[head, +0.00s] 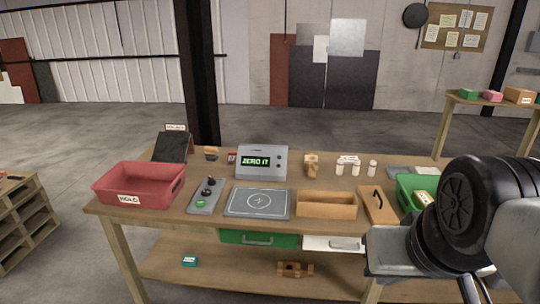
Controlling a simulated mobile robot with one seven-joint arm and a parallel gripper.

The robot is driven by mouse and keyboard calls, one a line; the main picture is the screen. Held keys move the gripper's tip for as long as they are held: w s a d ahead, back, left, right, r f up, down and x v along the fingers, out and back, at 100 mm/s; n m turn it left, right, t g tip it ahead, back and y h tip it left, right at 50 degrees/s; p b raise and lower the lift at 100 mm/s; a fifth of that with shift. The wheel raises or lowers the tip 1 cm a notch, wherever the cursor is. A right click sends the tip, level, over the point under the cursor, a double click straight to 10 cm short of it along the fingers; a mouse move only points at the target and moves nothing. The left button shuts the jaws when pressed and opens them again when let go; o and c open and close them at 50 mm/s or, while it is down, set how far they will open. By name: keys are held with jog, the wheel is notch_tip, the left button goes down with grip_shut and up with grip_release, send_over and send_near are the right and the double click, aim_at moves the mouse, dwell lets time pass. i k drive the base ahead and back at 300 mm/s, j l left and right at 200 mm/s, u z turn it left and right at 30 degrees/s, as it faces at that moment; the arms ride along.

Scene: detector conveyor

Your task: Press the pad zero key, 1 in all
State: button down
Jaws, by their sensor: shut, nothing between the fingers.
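A grey pad (240,211) with a circle and cross mark lies flat at the front of the workbench. Left of it is a slim grey key box (194,209) with a green key (200,203) at its near end and dark round knobs or keys (207,191) farther back. Which one is the pad zero key cannot be read. Behind the pad stands a grey display unit (272,153) whose screen (255,161) reads "ZERO IT". Part of my arm fills the lower right, well away from the key box. My gripper's fingers do not show.
A red "HOLD" bin (135,198) stands left of the key box. An open wooden tray (327,212), a wooden board with a dark handle (379,205) and a green bin (405,193) are to the right. White bottles (372,169) stand behind. Space above the key box looks clear.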

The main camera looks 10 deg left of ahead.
aim_at(206, 192)
jog(key=i+j, duration=0.2)
jog(key=j, duration=0.25)
jog(key=i+j, duration=0.2)
jog(key=j, duration=0.25)
jog(key=i+j, duration=0.2)
jog(key=j, duration=0.25)
jog(key=i+j, duration=0.15)
jog(key=j, duration=0.25)
jog(key=i+j, duration=0.2)
jog(key=j, duration=0.25)
jog(key=i+j, duration=0.2)
jog(key=j, duration=0.25)
jog(key=i+j, duration=0.2)
jog(key=j, duration=0.25)
jog(key=i+j, duration=0.2)
jog(key=j, duration=0.25)
jog(key=z, duration=0.05)
